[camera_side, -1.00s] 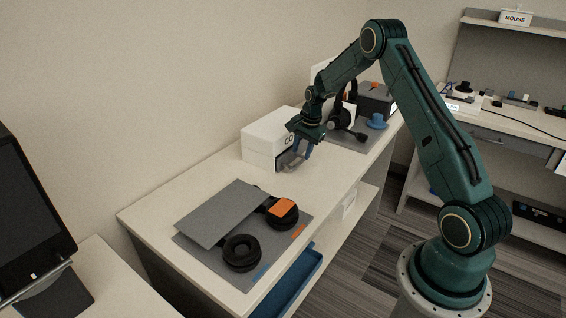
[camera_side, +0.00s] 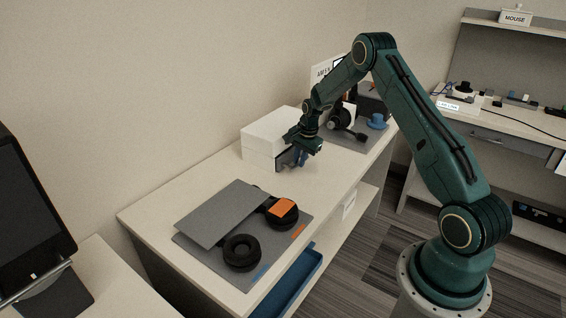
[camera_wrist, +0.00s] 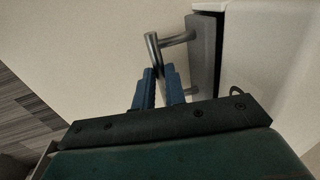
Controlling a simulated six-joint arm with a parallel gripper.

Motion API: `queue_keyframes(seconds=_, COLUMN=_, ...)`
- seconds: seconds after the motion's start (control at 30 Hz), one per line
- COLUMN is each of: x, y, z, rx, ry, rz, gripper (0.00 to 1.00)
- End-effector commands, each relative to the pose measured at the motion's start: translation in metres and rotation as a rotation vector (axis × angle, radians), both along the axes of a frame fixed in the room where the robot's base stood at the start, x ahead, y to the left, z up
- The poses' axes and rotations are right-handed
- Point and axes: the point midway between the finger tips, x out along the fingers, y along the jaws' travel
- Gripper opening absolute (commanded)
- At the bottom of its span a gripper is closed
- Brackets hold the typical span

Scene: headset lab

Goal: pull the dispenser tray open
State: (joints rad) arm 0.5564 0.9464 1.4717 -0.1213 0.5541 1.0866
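The dispenser is a white box (camera_side: 266,133) on the long bench. Its tray has a dark grey front (camera_wrist: 205,53), which shows end-on in the wrist view. In the side view my gripper (camera_side: 291,163) is low at the box's front and hides most of the tray front and handle. The tray front looks close against the box.
A grey mat (camera_side: 206,262) with a grey panel and two black round pads (camera_side: 241,252) lies nearer on the bench. A blue bin (camera_side: 292,285) sits below. A headset, a blue object (camera_side: 377,121) and a dark box stand behind my gripper.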

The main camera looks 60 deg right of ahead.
Motion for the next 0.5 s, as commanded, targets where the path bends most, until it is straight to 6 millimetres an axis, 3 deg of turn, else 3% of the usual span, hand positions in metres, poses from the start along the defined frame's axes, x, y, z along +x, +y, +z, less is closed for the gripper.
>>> queue_keyframes(seconds=0.27, x=-0.003, y=0.0, z=0.0, rx=0.0, ry=0.0, rz=-0.001, gripper=0.0)
queue_keyframes(seconds=0.5, x=-0.026, y=-0.001, z=0.0, rx=0.0, ry=0.001, rz=-0.002, gripper=0.0)
